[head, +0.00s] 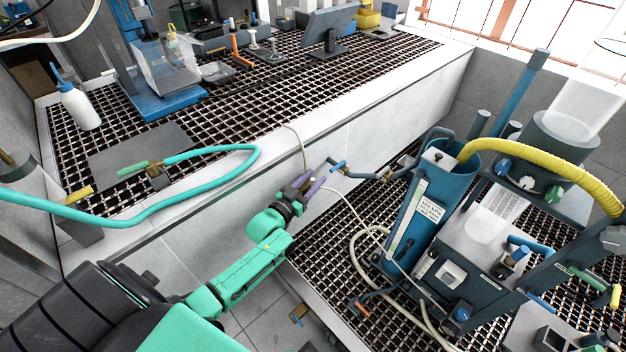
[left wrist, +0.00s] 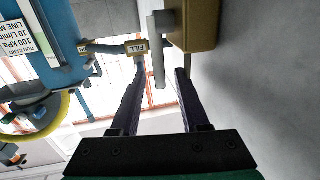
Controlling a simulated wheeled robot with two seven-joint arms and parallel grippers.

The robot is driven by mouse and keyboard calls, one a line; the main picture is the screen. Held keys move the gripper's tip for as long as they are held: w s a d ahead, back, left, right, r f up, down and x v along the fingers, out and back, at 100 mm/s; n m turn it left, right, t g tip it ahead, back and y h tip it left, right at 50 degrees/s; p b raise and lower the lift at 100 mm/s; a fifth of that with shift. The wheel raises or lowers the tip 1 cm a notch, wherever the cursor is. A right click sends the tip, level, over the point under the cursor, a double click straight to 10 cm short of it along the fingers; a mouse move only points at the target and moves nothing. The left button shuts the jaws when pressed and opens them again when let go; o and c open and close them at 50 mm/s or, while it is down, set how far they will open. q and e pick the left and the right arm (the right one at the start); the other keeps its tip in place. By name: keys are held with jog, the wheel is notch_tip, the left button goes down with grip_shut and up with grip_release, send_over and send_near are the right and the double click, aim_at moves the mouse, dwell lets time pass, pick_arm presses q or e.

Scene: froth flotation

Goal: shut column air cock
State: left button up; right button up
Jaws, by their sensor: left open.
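My left gripper (head: 314,184) is open beside the white wall of the raised bench, near a small blue handle (head: 338,165) on a grey pipe. In the left wrist view the two dark fingers (left wrist: 160,95) stand apart. A grey bar (left wrist: 157,50) shows across the gap between their tips, beside a yellow-brass block (left wrist: 196,25). I cannot tell whether they touch. I cannot tell which fitting is the air cock. My right gripper is not in view.
A yellow hose (head: 545,165) arches from the column top. A pale thin hose (head: 355,245) loops over the lower grating. A teal hose (head: 205,150) crosses the bench edge. A white bottle (head: 78,105) stands on the upper grating.

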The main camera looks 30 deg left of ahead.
pick_arm(q)
grip_shut()
dwell(1.4)
